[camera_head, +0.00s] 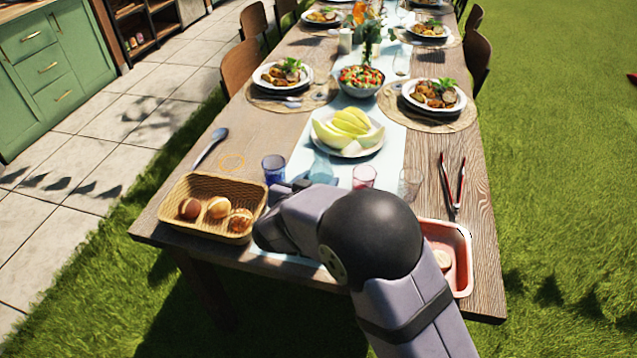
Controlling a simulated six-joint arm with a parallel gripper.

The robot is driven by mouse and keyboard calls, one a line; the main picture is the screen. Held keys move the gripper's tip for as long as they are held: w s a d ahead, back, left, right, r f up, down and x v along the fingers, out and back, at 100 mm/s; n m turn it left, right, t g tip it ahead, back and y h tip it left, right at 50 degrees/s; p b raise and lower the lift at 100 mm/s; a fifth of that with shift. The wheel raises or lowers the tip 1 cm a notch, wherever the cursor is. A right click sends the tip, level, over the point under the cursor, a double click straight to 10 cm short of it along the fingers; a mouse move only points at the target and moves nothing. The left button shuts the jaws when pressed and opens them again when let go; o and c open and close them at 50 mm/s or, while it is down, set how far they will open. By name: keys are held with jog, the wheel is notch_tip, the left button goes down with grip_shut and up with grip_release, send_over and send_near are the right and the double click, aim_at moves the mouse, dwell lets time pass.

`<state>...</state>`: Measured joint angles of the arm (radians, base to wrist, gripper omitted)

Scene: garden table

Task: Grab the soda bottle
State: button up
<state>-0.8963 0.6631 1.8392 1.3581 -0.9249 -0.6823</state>
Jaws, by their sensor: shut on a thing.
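My arm reaches over the near end of the table. A small dark part of my gripper (298,185) shows at the arm's far end, between the blue glass and a pale teal, see-through vessel (321,168). The fingertips are mostly hidden behind my arm. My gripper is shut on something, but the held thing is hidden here. I cannot make out a soda bottle for certain. The teal vessel is partly covered by my arm, and I cannot tell if it is a glass or a bottle.
A wicker basket (175,215) with bread rolls stands left of my arm, a red tray (463,284) right. A blue glass (274,168), pink glass (364,177) and clear glass (411,184) stand close. Tongs (453,188) lie right; a melon plate (349,152) is beyond.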

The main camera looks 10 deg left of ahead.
aim_at(319, 158)
jog(key=shift+r+p, duration=0.6)
jog(key=shift+r, duration=3.95)
